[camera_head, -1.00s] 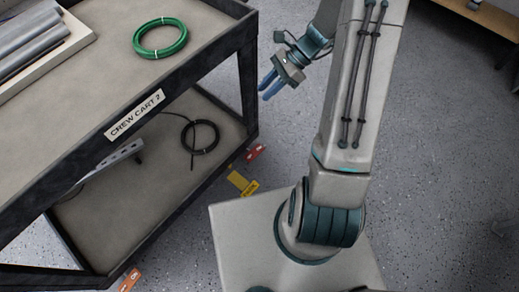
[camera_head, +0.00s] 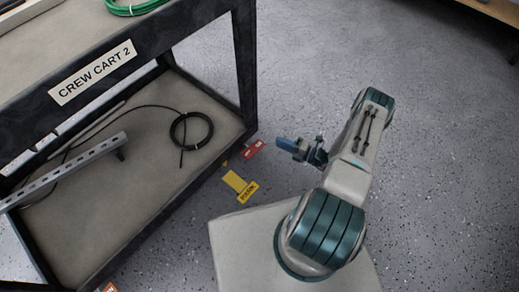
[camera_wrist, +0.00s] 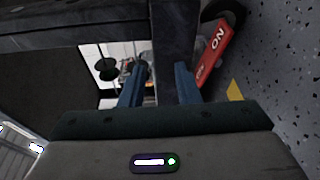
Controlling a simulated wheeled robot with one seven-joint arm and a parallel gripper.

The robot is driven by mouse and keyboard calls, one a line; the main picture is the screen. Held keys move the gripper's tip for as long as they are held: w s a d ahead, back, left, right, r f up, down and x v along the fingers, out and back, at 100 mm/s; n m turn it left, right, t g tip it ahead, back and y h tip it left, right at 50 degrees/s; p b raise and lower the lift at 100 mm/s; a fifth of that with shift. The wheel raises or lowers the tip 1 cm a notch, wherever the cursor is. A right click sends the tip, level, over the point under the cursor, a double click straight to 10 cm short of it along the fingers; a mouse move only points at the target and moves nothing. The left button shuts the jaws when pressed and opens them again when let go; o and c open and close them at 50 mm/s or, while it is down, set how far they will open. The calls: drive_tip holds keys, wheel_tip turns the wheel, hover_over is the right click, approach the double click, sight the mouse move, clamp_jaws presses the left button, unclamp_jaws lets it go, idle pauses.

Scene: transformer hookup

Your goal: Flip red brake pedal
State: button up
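The red brake pedal (camera_head: 254,149) sticks out at the foot of the cart's near right corner post, low over the floor. In the wrist view the red pedal (camera_wrist: 214,52) bears the letters ON and lies just right of the fingers, beside a dark wheel. My gripper (camera_head: 281,142) is low, to the right of the pedal, with its blue fingers pointing left toward the cart. In the wrist view my gripper (camera_wrist: 160,75) has its two blue fingers apart, with nothing seen between them. Another red pedal (camera_head: 109,288) is partly visible at the bottom edge.
The cart (camera_head: 186,52) labelled CREW CART 2 fills the left side. Its lower shelf holds a black cable coil (camera_head: 191,131) and a metal channel (camera_head: 66,171). A yellow pedal-like tag (camera_head: 236,183) lies below the red pedal. The floor at right is clear.

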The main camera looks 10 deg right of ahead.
sight(259, 143)
drive_tip(key=s+f+m+t+h, duration=0.1)
drive_tip(key=f+m, duration=0.1)
drive_tip(key=f, duration=0.1)
drive_tip(key=f+m+t+b, duration=0.1)
drive_tip(key=f+m, duration=0.1)
drive_tip(key=f, duration=0.1)
drive_tip(key=s+f+m+t+h+b, duration=0.1)
drive_tip(key=f, duration=0.3)
drive_tip(key=shift+s+d+f+m+h, duration=0.1)
drive_tip(key=shift+s+d+m+h, duration=0.2)
drive_tip(key=shift+m, duration=0.1)
drive_tip(key=shift+a+f, duration=0.15)
drive_tip(key=b+x, duration=0.4)
drive_tip(key=x, duration=0.9)
drive_tip(key=shift+w, duration=0.3)
